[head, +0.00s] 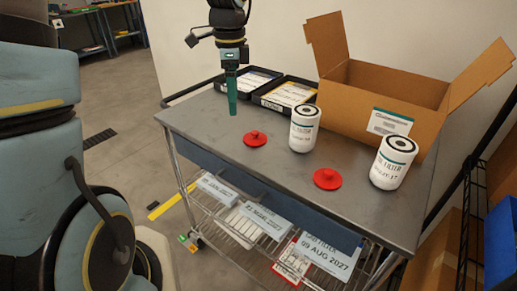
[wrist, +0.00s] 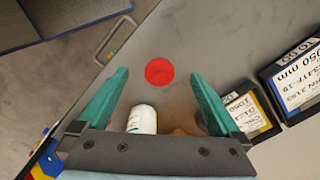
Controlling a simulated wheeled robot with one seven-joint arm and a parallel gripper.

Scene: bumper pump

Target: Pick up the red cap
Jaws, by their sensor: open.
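Two red caps lie flat on the grey cart top. One red cap (head: 255,138) lies toward the left, and another red cap (head: 327,179) lies nearer the front edge. My gripper (head: 232,104) is above the left part of the cart, higher than the left cap and a little to its left in the head view. In the wrist view a single red cap (wrist: 159,72) shows just beyond my open fingers (wrist: 160,85), near the middle between them. Nothing is held between the fingers.
White filters (head: 304,128) and (head: 393,162) stand upright by the caps. An open cardboard box (head: 384,87) and black trays with labelled cards (head: 283,96) are at the back of the cart (head: 215,125). The cart's front left top is clear.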

